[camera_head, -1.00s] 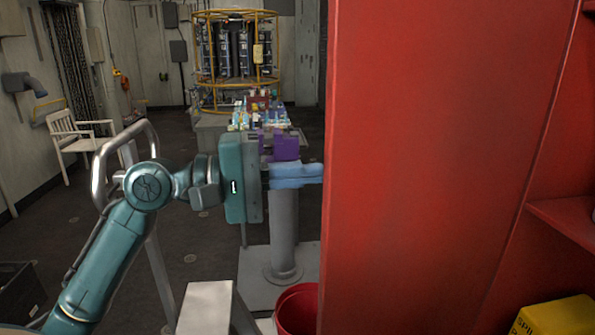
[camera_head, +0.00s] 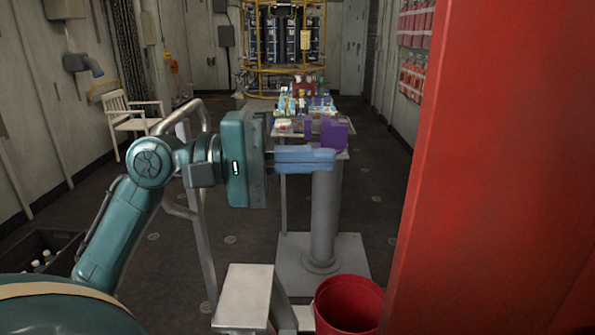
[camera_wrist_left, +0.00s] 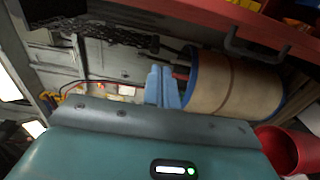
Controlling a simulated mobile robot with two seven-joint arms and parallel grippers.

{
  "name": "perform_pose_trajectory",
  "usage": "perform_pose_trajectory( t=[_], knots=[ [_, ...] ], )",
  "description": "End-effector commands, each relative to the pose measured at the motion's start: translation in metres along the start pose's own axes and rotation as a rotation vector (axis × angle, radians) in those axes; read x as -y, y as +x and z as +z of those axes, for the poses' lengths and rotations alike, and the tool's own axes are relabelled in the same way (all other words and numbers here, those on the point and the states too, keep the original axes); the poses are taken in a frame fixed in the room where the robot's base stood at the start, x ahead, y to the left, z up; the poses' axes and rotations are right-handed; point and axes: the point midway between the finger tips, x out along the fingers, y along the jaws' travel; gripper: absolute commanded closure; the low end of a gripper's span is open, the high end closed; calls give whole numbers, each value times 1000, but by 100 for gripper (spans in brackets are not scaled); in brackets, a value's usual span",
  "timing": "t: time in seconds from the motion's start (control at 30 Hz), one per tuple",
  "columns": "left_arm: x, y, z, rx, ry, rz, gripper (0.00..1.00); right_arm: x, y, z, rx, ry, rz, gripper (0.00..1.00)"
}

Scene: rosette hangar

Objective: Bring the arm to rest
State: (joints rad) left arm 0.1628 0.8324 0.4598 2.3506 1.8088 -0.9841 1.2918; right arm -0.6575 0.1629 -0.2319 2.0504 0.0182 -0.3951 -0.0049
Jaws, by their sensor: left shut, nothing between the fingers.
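My left arm comes in from the left in the head view, bent at the elbow, with the teal hand held level. My left gripper (camera_head: 333,158) has pale blue fingers pointing right; they are shut with nothing between them. In the head view they overlap the top of a grey pedestal stand (camera_head: 324,215). I cannot tell how far apart they are. The blue fingers (camera_wrist_left: 162,86) also show in the left wrist view, pressed together. My right gripper is not in view.
A large red panel (camera_head: 500,180) fills the right side. A red bucket (camera_head: 348,306) and a grey step (camera_head: 243,297) stand low in front. A purple object (camera_head: 333,132), a table with bottles, a white chair (camera_head: 131,120) and a yellow-framed rack (camera_head: 290,68) are farther back. A dark crate (camera_head: 45,248) is left.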

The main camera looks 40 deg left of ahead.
Motion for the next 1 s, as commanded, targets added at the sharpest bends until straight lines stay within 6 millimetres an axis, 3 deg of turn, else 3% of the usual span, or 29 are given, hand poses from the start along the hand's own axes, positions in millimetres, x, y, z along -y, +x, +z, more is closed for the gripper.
perform_pose_trajectory(
  t=[0.2, 0.43, 0.57, 0.67, 0.8, 0.9, 1.0],
  knots=[
    [0, -14, 7, 0, 0, 1, 100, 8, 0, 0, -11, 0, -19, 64],
    [0, -16, 7, -1, 0, 0, 100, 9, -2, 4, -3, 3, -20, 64],
    [18, -10, -8, -46, 12, -8, 100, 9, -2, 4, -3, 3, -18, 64],
    [59, 0, -35, -141, 56, -40, 100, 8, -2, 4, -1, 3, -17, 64],
    [156, 14, -68, -300, 192, -174, 100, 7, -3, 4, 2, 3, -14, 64],
    [234, 18, -70, -371, 329, -318, 100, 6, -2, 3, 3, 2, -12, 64],
    [310, 19, -52, -385, 492, -481, 100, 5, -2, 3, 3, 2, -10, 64]
  ],
)
